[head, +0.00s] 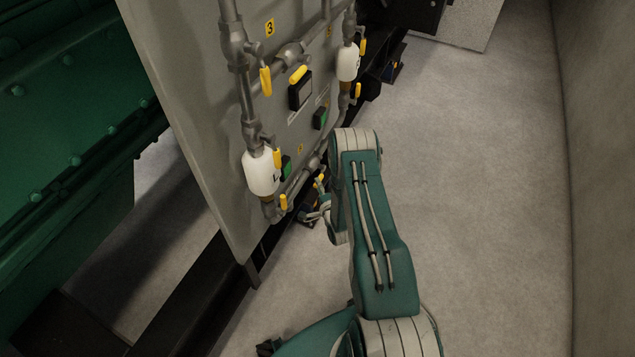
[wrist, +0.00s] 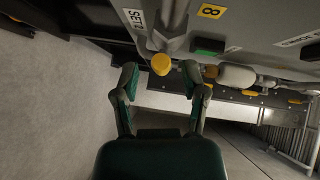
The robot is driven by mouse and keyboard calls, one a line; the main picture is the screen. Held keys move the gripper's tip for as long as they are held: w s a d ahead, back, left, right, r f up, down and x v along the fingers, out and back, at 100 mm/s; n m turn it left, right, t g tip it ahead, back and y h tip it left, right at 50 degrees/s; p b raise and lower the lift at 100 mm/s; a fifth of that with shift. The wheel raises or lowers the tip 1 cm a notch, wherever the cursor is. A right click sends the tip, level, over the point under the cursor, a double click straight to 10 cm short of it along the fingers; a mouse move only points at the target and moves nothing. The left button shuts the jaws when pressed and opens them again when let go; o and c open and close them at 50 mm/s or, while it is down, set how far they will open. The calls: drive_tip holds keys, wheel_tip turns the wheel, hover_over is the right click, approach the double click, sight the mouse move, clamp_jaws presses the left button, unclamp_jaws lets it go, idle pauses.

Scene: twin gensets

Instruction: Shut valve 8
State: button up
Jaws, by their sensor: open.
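A yellow plate marked 8 (wrist: 211,11) is on the grey panel at the top of the wrist view. Left of and below it, a yellow valve handle (wrist: 160,64) shows nearly end-on at a grey pipe. It appears to be the handle nearest that plate, but its angle to the pipe is hard to tell. My gripper (wrist: 161,72) is open, one finger on each side of the handle in the picture. Contact is not visible. In the head view my arm partly hides the gripper low by the panel (head: 190,110), and I cannot pick out this handle.
Pipes with several other yellow handles (head: 265,81) and white bowls (head: 262,172) stand out from the panel. A white bowl (wrist: 236,76) is right of my gripper. A green genset (head: 60,100) stands left. Floor (head: 480,180) right of my arm is clear up to a wall (head: 600,150).

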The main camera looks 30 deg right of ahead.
drive_tip(key=shift+w+d+f, duration=0.1)
drive_tip(key=shift+w, duration=0.85)
drive_tip(key=shift+w+d, duration=0.15)
drive_tip(key=shift+w, duration=0.05)
drive_tip(key=shift+c, duration=0.3)
clamp_jaws()
drive_tip(key=shift+f, duration=0.1)
